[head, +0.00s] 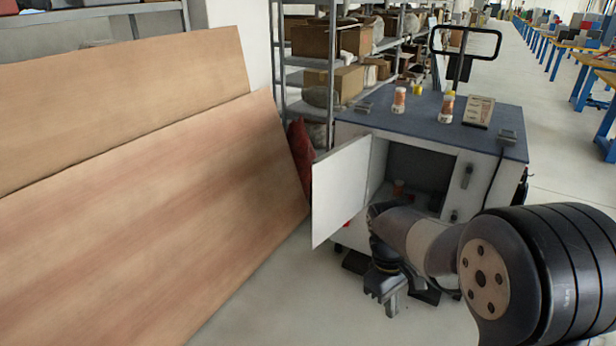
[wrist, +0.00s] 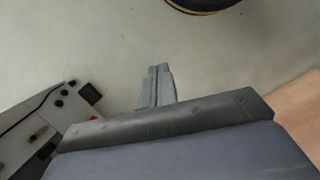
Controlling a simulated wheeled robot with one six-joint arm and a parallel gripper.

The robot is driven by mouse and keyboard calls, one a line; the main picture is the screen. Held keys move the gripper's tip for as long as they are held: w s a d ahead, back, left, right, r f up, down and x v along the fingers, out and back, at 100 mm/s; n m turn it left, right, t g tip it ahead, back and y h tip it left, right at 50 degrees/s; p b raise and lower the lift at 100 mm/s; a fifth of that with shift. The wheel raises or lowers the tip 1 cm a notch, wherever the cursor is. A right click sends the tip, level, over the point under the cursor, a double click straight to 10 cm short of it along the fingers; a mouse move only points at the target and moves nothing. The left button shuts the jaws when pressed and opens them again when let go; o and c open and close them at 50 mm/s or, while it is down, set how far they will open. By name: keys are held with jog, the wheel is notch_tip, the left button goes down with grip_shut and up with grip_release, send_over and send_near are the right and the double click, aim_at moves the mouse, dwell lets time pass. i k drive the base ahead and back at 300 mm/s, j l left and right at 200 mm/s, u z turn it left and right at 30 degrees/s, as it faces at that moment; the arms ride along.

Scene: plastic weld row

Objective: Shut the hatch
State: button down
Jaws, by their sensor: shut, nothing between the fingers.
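The hatch (head: 341,190) is a flat white door on the front of a white cabinet cart with a blue-grey top (head: 430,113). It stands wide open, swung out to the left. The dark compartment (head: 420,165) behind it is exposed, with a small orange-brown item (head: 398,187) inside. My gripper (head: 390,300) is shut and empty, low in front of the cart and to the right of the hatch's free edge; I cannot tell if it touches anything. Its closed fingers show in the wrist view (wrist: 157,85) over bare floor. My arm hides the lower right cart front.
Two large wooden boards (head: 150,200) lean at the left, near the hatch. Bottles (head: 399,100) and a small box (head: 478,111) stand on the cart top. Shelves with cartons (head: 325,45) are behind. Bare floor (head: 290,300) lies in front of the boards.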

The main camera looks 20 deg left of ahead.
aim_at(338, 186)
jog(key=i+j, duration=0.4)
jog(key=i+j+u, duration=0.15)
jog(key=i+j, duration=0.25)
jog(key=i, duration=0.2)
jog(key=i+j, duration=0.35)
jog(key=i, duration=0.15)
jog(key=i+j+u, duration=0.15)
jog(key=i+j, duration=0.25)
jog(key=i, duration=0.15)
